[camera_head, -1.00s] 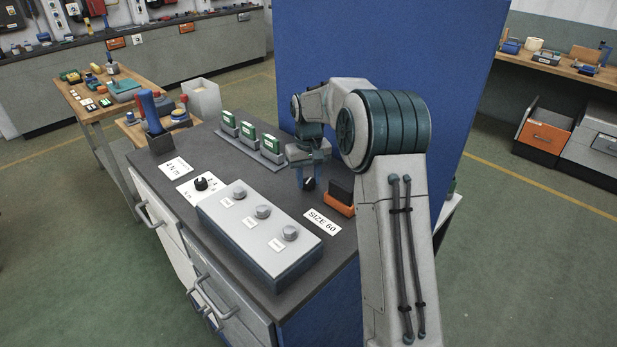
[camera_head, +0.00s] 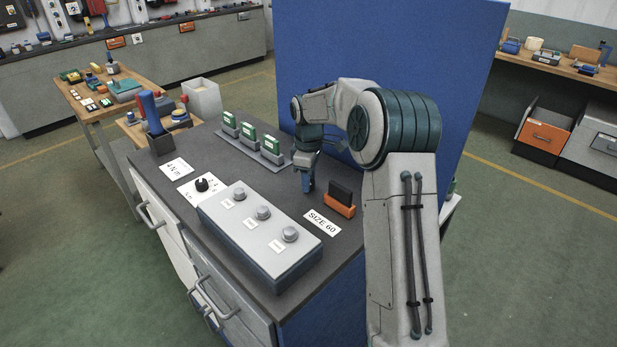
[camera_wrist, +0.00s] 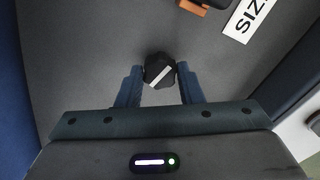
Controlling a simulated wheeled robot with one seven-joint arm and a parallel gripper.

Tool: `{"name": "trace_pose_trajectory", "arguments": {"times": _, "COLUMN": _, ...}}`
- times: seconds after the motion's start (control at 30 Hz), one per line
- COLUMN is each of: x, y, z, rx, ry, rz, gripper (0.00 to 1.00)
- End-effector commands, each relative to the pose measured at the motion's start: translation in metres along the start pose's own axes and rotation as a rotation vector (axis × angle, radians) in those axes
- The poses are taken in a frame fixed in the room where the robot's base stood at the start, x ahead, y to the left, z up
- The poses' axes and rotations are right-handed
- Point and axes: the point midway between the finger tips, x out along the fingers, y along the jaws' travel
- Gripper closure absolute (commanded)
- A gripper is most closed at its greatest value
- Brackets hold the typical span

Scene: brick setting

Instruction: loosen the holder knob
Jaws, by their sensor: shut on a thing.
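The holder knob is a black round knob (camera_wrist: 158,70) with a white pointer bar, seen in the wrist view on the dark grey bench top. Its bar lies at a slant. My gripper (camera_wrist: 160,74) is shut on the knob, one blue finger on each side. In the head view my gripper (camera_head: 307,184) points down at the bench and hides the knob. An orange holder (camera_head: 338,209) with a black block (camera_head: 341,193) in it stands just right of my gripper; part of the orange also shows in the wrist view (camera_wrist: 208,3).
A white "SIZE 60" label (camera_head: 322,223) lies in front of the orange holder. A grey box with several round knobs (camera_head: 243,238) stands nearer the front. Another black knob (camera_head: 202,185) sits on a white plate. Green blocks (camera_head: 248,132) stand behind, near a blue panel (camera_head: 390,60).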

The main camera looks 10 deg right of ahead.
Motion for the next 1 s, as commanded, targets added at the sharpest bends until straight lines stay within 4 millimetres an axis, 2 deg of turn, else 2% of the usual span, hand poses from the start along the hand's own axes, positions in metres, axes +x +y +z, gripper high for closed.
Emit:
{"name": "trace_pose_trajectory", "arguments": {"times": 0.4, "x": -0.0017, "y": 0.0007, "z": -0.0009, "rx": -0.221, "ry": 0.003, "rz": 0.004, "gripper": 0.89}}
{"name": "trace_pose_trajectory", "arguments": {"times": 1.0, "x": -0.0016, "y": 0.0007, "z": -0.0012, "rx": -0.262, "ry": 0.003, "rz": 0.004, "gripper": 0.89}}
